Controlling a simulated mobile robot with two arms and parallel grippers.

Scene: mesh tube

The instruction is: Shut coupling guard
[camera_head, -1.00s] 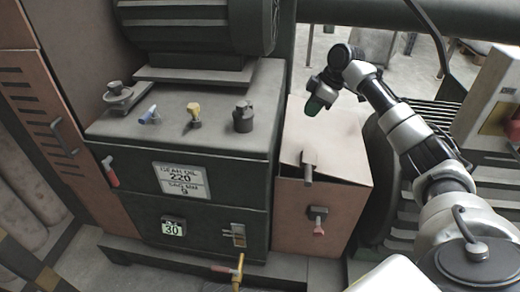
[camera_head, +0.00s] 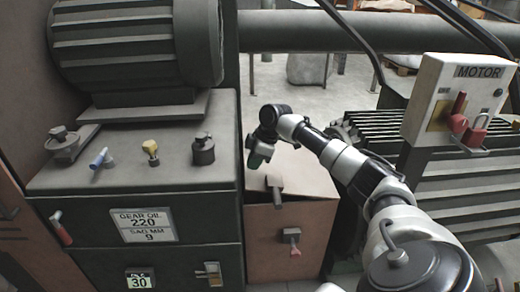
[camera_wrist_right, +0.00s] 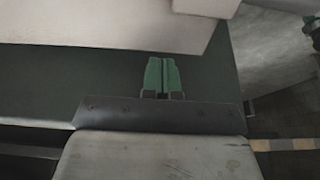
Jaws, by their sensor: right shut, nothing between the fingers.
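The coupling guard is a salmon-coloured box (camera_head: 312,238) in the head view, just right of the dark gearbox. Its lid (camera_head: 310,178) looks slightly raised, with a dark gap along the front edge. A dark handle (camera_head: 274,185) sticks up at the lid's front. A latch with a red end (camera_head: 291,241) is on the box front. My right gripper (camera_head: 257,158) is shut and empty, above the lid's left side behind the handle. Whether it touches the lid is unclear. Its green fingertips (camera_wrist_right: 162,76) are together in the wrist view. My left gripper is not in view.
The gearbox (camera_head: 85,215) stands left of the guard, with several fittings on top and a large motor (camera_head: 130,50) behind. A motor switch box (camera_head: 455,100) with a red padlock is at the right. A ribbed machine (camera_head: 410,135) stands right of the guard.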

